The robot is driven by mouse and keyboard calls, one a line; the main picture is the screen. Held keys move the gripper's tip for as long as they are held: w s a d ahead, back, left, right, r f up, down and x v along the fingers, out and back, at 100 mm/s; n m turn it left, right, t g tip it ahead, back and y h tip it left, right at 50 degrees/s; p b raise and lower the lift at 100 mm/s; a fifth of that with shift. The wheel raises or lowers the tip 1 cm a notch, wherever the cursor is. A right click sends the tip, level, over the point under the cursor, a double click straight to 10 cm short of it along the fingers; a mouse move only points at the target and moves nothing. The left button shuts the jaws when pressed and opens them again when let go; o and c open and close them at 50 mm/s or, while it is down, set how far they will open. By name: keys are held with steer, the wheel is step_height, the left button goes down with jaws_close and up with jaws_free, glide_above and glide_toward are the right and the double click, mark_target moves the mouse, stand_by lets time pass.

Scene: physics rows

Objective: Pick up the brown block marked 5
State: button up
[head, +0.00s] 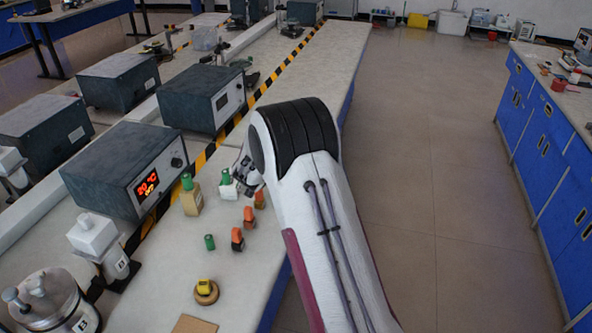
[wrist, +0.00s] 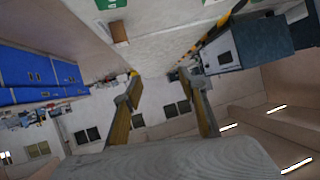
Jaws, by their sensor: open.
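Several small blocks with orange tops stand in a row on the white bench, including a near one (head: 237,239), a middle one (head: 249,217) and a far one (head: 259,200). Their sides look brownish, but I cannot read a 5 on any. A tan block with a green top (head: 192,200) stands to their left. My gripper (head: 242,172) is partly hidden behind my arm, near the white block with a green top. In the wrist view my gripper (wrist: 160,76) has its two fingers wide apart, with nothing between them. A brown block (wrist: 118,32) shows near the top there.
A small green cylinder (head: 209,242) and a yellow cube on a round brown base (head: 206,291) stand nearer the front. A heater box with a lit display (head: 125,165) and a white-topped device (head: 95,240) line the left. The bench's right edge is close to the blocks.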

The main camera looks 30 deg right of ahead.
steer(key=d+f+h, duration=0.1)
steer(key=d+f, duration=0.1)
steer(key=f, duration=0.1)
steer(key=d+f+m+g+h, duration=0.1)
steer(key=d+f, duration=0.1)
steer(key=f, duration=0.1)
steer(key=d+f+h, duration=0.1)
steer(key=d+f, duration=0.1)
steer(key=f, duration=0.1)
steer(key=shift+s+d+f+m+g, duration=0.25)
steer(key=shift+m+g, duration=0.05)
steer(key=shift+m, duration=0.1)
steer(key=shift+w+d, duration=0.1)
steer(key=shift+x, duration=1.2)
steer(key=shift+w+d+f, duration=0.1)
steer(key=shift+x, duration=2.4)
steer(key=shift+w, duration=0.1)
jaws_close()
